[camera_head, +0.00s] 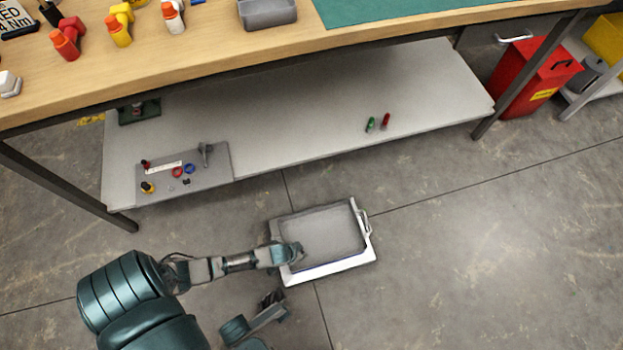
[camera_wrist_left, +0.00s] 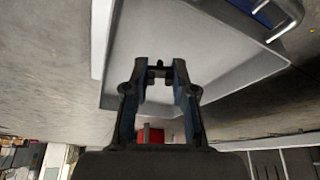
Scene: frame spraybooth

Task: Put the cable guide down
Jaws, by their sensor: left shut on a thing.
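My left gripper (camera_head: 297,252) is over the left part of a grey tray (camera_head: 367,248) with a white rim, low over or on the floor. In the left wrist view, its fingers (camera_wrist_left: 158,72) reach in front of the tray's pale grey surface (camera_wrist_left: 210,45). The fingertips are close together on a small dark thing that I take to be the cable guide (camera_wrist_left: 158,64); its shape is too small to make out. A dark claw-like part (camera_head: 271,298) below the left forearm may be my right gripper; its jaws do not show clearly.
A workbench (camera_head: 200,62) with a white lower shelf (camera_head: 300,120) stands behind the tray. A grey board (camera_head: 215,165) with small parts lies on the shelf; green (camera_head: 370,125) and red (camera_head: 386,120) items lie further right. A red bin (camera_head: 530,80) stands right. Floor right of the tray is clear.

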